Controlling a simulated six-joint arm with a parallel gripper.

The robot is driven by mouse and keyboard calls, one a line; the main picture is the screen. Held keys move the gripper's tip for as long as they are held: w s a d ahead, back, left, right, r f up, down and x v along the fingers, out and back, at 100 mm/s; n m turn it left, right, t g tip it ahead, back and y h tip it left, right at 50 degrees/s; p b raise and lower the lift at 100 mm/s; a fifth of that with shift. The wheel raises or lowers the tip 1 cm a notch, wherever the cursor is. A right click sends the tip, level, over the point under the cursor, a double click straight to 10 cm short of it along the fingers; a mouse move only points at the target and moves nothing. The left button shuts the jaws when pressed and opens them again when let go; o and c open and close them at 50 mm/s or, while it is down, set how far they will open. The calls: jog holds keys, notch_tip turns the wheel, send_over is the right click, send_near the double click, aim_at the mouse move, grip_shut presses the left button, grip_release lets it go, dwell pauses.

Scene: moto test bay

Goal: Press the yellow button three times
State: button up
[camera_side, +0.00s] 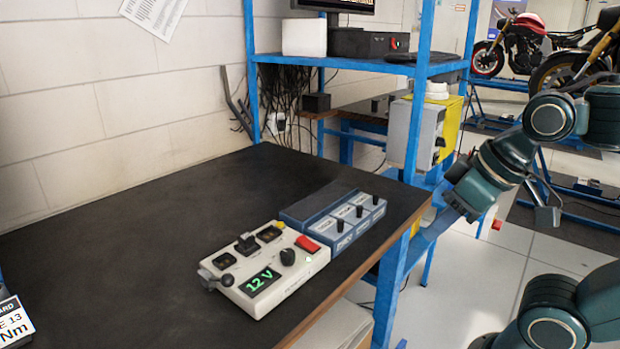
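A cream control box (284,293) lies on the black bench top near its front right edge. A small yellow button (279,224) shows at the box's back edge, partly hidden behind the black parts there. The box also has a red rocker switch (308,243), a black knob (288,257) and a green display reading "12 V" (262,281). My gripper (462,206) is at the right, off the bench and well apart from the box. Its fingers are too unclear to tell whether they are open or shut.
A blue-grey box with several black knobs (342,226) lies right behind the cream box. A blue rack post (252,75) and shelf (385,66) stand at the back. A sign (13,325) is at the lower left. The bench's left and middle (130,240) are clear.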

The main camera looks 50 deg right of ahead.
grip_shut()
dwell(1.5)
